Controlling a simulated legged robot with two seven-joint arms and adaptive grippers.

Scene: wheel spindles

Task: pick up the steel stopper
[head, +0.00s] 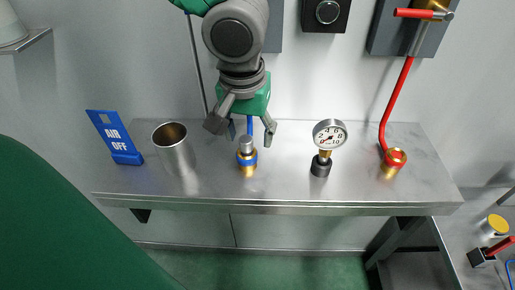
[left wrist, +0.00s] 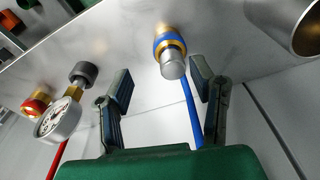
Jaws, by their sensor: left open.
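The steel stopper (head: 247,145) is a short grey cylinder seated on top of a brass fitting (head: 248,170) with a blue band. The fitting stands upright on the steel shelf, and a blue hose runs behind it. In the left wrist view the stopper (left wrist: 173,66) points toward the camera, between the fingertips. My left gripper (head: 241,130) is open and empty, with its fingers spread on either side above the stopper. In the wrist view its fingers (left wrist: 162,84) show no contact with it. My right gripper is not in view.
On the shelf (head: 300,192), a steel cup (head: 175,150) and a blue "AIR OFF" sign (head: 115,138) stand left of the fitting. A pressure gauge (head: 329,134) and a brass fitting with a red hose (head: 394,162) stand right. The wall is close behind.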

